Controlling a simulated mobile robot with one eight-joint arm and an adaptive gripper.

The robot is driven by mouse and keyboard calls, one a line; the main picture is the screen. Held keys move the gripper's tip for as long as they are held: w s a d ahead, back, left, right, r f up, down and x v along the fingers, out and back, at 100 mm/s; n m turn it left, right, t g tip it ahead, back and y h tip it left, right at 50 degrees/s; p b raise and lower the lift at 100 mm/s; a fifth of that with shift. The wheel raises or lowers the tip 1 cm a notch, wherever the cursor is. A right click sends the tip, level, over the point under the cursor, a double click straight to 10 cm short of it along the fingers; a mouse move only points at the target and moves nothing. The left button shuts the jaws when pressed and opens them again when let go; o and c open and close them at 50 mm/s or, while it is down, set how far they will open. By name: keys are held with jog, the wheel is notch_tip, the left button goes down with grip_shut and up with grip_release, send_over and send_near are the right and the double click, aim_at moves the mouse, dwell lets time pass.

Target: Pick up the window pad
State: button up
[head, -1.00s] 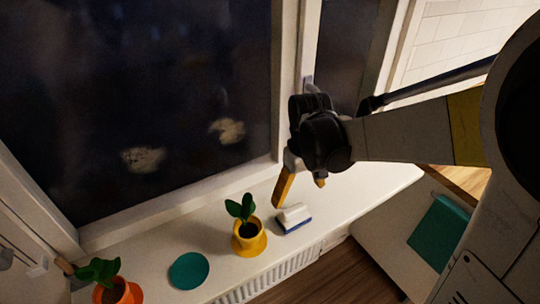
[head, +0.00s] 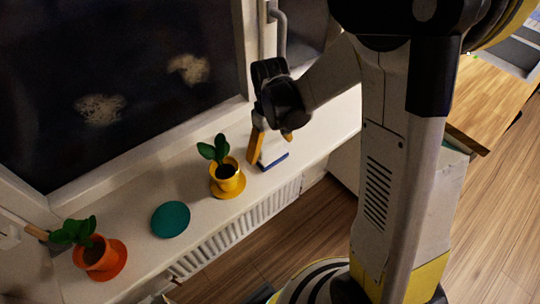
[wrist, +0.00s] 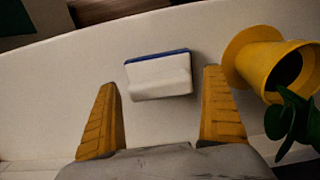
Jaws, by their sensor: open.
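The window pad (wrist: 160,77) is a white block with a blue edge on the white windowsill. In the wrist view it lies ahead of my gripper (wrist: 160,110), roughly between the lines of the two yellow fingers. The fingers are spread wide and hold nothing. In the head view my gripper (head: 270,148) is low over the sill at the pad (head: 272,158), and partly hides it. I cannot tell the exact height of the fingertips above the sill.
A yellow pot (head: 226,178) with a plant stands close to the left of my gripper; it also shows at right in the wrist view (wrist: 262,62). A teal disc (head: 170,219) and an orange pot (head: 98,257) are further left. The window frame is behind.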

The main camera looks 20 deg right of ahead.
aim_at(272, 144)
jog(key=c, duration=1.3)
jog(key=shift+r, duration=0.1)
jog(key=shift+c, duration=0.2)
jog(key=r, duration=0.1)
jog(key=r+p, duration=0.1)
jog(key=r, duration=0.1)
jog(key=r+p, duration=0.1)
jog(key=shift+s+d+r, duration=0.15)
jog(key=shift+d+r, duration=0.1)
jog(key=shift+r, duration=0.05)
jog(key=s+d+r+p, duration=0.2)
jog(key=s+d+r, duration=0.3)
jog(key=d, duration=0.5)
jog(key=shift+r+p, duration=0.3)
jog(key=shift+r, duration=0.3)
